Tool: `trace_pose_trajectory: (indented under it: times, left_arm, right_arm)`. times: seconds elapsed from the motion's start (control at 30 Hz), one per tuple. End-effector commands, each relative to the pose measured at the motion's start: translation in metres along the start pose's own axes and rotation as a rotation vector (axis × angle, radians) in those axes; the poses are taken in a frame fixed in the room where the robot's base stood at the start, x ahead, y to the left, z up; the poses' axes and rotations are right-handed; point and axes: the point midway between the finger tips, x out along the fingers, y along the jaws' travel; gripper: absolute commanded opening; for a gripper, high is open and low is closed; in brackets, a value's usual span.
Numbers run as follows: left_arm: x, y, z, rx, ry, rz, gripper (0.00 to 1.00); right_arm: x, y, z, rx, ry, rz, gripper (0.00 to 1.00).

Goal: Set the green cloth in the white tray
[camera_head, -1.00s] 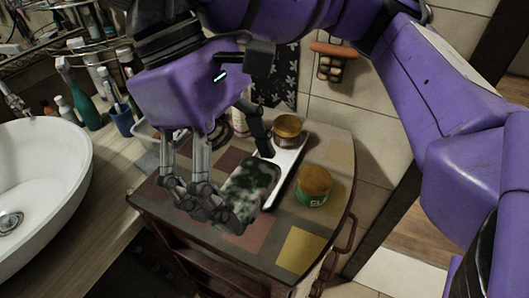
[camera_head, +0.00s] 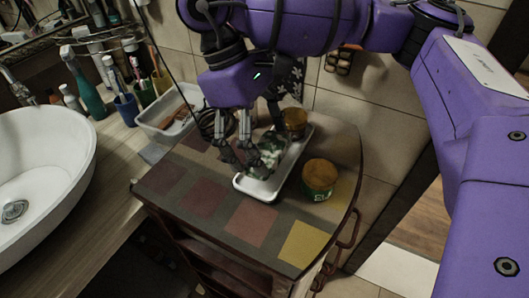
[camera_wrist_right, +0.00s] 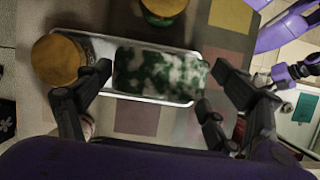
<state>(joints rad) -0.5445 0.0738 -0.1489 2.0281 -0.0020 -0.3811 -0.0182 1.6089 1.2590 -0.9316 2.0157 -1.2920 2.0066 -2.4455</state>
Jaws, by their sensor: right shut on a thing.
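The green and white mottled cloth (camera_head: 266,157) is between the fingers of my right gripper (camera_head: 250,160), which is shut on it. In the right wrist view the cloth (camera_wrist_right: 160,73) spans the gap between the fingers (camera_wrist_right: 150,85). The white tray (camera_head: 257,191) is long and narrow and lies on the cabinet top. The cloth is over the tray's inside; I cannot tell whether it touches the tray floor. The tray's rim also shows in the right wrist view (camera_wrist_right: 150,98).
One brown-lidded jar (camera_head: 293,122) is at the tray's far end, and another (camera_head: 319,179) stands right of the tray. A clear bin (camera_head: 168,116) is behind left, near the sink (camera_head: 75,165). The patchwork cabinet top (camera_head: 205,197) is bare in front.

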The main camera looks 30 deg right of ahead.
Motion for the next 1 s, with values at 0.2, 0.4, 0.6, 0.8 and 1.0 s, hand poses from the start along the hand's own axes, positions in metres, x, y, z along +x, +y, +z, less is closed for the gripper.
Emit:
trace_pose_trajectory:
  times: [0.2,0.4,0.6,0.8,1.0]
  left_arm:
    - [0.0,0.0,-0.003,0.0,0.006,0.0,0.64]
    - [-0.001,0.0,-0.005,0.0,0.009,0.0,0.64]
    - [-0.001,0.001,-0.005,0.0,0.009,0.001,0.64]
    - [0.002,0.001,0.0,0.0,0.002,0.001,0.64]
    - [0.002,0.001,-0.001,0.0,0.004,0.001,0.64]
  right_arm:
    - [0.011,0.01,-0.009,0.001,-0.003,-0.001,0.63]
    - [0.036,0.009,-0.019,0.0,-0.001,-0.001,0.63]
    - [0.037,0.009,-0.019,0.0,0.001,-0.001,0.63]
    - [0.043,0.009,-0.021,-0.001,-0.001,-0.001,0.63]
    - [0.041,0.009,-0.021,0.0,0.0,-0.001,1.0]
